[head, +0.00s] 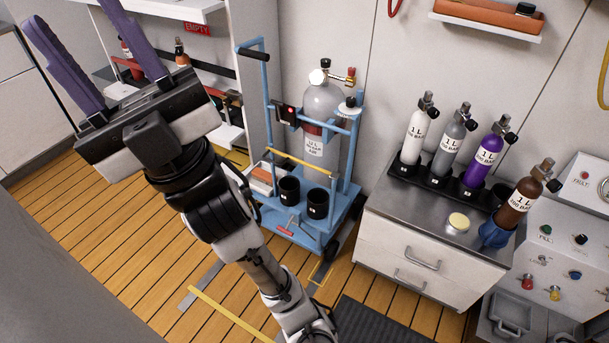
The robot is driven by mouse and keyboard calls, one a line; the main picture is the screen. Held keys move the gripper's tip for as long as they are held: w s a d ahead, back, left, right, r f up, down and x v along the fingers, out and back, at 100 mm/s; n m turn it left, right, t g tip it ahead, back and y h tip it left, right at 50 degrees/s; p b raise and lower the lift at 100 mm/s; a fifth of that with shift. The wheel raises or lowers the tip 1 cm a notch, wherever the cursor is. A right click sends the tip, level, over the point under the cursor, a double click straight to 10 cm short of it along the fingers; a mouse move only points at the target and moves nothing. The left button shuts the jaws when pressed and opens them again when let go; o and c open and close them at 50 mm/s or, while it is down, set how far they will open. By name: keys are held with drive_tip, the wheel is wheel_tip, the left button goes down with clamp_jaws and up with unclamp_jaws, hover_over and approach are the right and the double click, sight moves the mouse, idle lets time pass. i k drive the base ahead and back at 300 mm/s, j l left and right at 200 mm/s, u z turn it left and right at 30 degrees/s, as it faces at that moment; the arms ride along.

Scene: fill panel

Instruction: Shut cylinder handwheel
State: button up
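A large grey cylinder (322,103) stands upright on a blue trolley (306,232) at centre. A white round knob (318,76), seemingly its handwheel, is on top, with a brass fitting and a red end (350,75) to its right. Whether the valve is open cannot be told. My gripper (66,12), with two purple fingers spread wide apart, is at the upper left, well left of the cylinder. It is open, and nothing shows between the fingers. The fingertips reach the top of the picture.
Several small bottles (450,143) with black-knobbed valves stand on the cabinet (437,215) at right, with a brown bottle (527,198) in a blue holder. A control panel (560,255) is at far right. Two black cups (318,203) sit on the trolley. Wooden floor (140,225) is clear at left.

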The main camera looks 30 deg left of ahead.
sight(325, 63)
drive_tip(key=u, duration=0.35)
drive_tip(key=i+l+u, duration=0.1)
drive_tip(key=u, duration=0.25)
drive_tip(key=i+l+u, duration=0.2)
drive_tip(key=u, duration=0.15)
drive_tip(key=i+l+u, duration=0.1)
drive_tip(key=u, duration=0.25)
drive_tip(key=i+l+u, duration=0.1)
drive_tip(key=l, duration=0.25)
drive_tip(key=i+l+u, duration=0.1)
drive_tip(key=l, duration=0.25)
drive_tip(key=i+l+u, duration=0.1)
drive_tip(key=l, duration=0.25)
drive_tip(key=i+l, duration=0.1)
drive_tip(key=l, duration=0.25)
drive_tip(key=i+l, duration=0.15)
drive_tip(key=l, duration=0.2)
drive_tip(key=i+j, duration=0.35)
drive_tip(key=j+u, duration=0.05)
drive_tip(key=j, duration=0.1)
